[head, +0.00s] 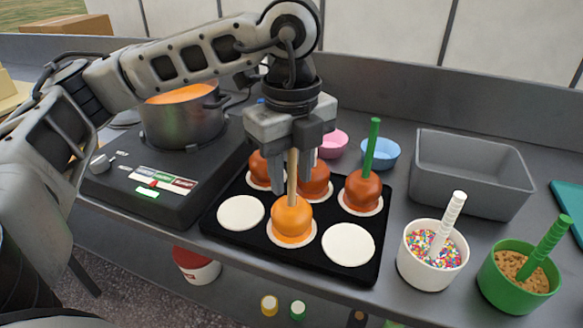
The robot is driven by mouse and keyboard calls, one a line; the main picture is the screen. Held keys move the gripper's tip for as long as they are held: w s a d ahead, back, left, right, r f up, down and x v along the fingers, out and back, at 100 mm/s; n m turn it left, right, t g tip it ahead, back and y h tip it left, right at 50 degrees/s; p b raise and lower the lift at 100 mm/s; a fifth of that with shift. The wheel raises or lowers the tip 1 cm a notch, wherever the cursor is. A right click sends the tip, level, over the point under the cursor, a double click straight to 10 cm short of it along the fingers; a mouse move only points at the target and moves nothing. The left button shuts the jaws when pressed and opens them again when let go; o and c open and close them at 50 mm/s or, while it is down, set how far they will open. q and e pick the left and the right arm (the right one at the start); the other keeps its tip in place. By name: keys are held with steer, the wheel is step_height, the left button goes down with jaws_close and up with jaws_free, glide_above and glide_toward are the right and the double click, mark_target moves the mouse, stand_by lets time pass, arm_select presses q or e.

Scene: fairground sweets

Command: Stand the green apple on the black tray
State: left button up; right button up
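My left gripper (291,188) points straight down over the black tray (213,222). Its two fingers stand on either side of the pale stick (293,178) of an orange caramel-coated apple (291,219). I cannot tell whether they press on the stick. That apple is upright at the tray's front middle, over a white paper round. Darker coated apples stand in the back row: one on the left (262,168), one in the middle (314,180), and one with a green stick (362,189) on the right. No green-skinned apple shows. My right gripper is not in view.
Bare paper rounds lie at the tray's front left (241,212) and front right (348,244). A pot (183,125) of orange caramel stands left on a hob. Right are a sprinkles bowl (427,272), a green crumb bowl (508,288) and an empty grey bin (470,185).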

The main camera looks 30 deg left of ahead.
arm_select(q)
steer(key=shift+r+p, duration=0.35)
steer(key=shift+r, duration=0.05)
step_height(320, 180, up, 11)
steer(key=shift+f+p, duration=0.1)
steer(key=shift+p, duration=0.65)
steer(key=shift+r, duration=0.4)
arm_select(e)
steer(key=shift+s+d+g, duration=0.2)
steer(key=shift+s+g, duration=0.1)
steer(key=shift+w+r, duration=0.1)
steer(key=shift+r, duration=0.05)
